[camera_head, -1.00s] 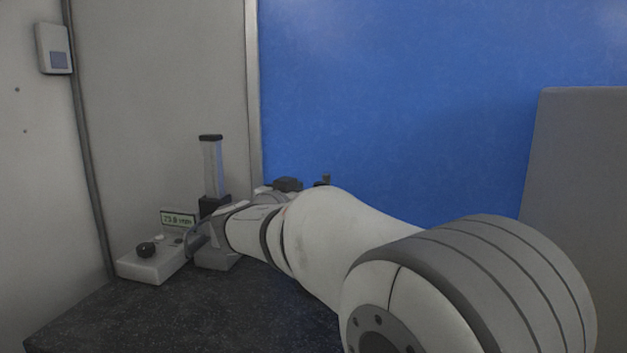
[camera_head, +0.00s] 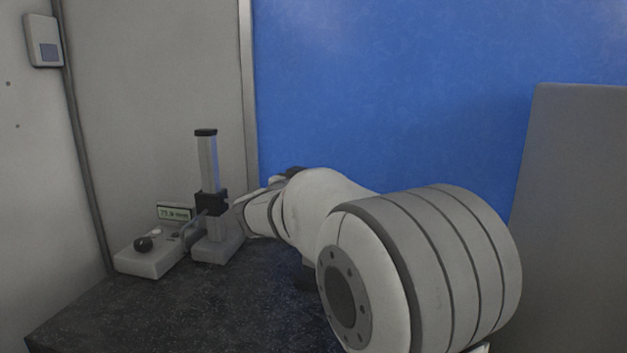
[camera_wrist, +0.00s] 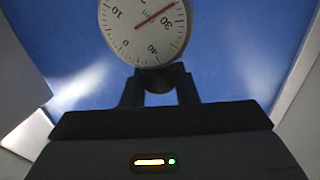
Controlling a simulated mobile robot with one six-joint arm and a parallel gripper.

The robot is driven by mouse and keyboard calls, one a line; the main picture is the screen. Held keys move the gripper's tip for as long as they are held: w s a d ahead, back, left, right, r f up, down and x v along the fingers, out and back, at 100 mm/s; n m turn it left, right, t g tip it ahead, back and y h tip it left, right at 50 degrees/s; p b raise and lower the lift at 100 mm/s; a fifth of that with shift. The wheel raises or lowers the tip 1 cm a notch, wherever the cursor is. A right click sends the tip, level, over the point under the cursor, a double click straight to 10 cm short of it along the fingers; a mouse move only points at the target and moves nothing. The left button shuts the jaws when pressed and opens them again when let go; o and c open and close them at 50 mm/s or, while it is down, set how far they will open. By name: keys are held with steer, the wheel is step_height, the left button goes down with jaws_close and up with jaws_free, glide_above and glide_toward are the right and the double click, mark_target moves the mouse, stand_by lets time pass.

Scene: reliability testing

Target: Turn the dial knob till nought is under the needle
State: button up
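In the wrist view a round white dial (camera_wrist: 146,28) with black numerals is cut off by the top edge. A dark rounded part, seemingly the dial knob (camera_wrist: 158,86), sits just below the dial. My gripper (camera_wrist: 160,88) has one dark finger on each side of this part, with gaps seeming to show, so it looks open. Whether either finger touches is unclear. In the head view my arm hides the gripper, and the dial is not seen.
A low grey box (camera_head: 150,262) with a black knob (camera_head: 143,244) stands at the left of the dark table (camera_head: 190,310). A blue panel (camera_head: 400,80) stands behind, a grey panel (camera_head: 570,200) at right.

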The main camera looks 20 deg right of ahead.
steer(key=c, duration=0.4)
steer(key=shift+f+b, duration=0.25)
steer(key=shift+b, duration=0.75)
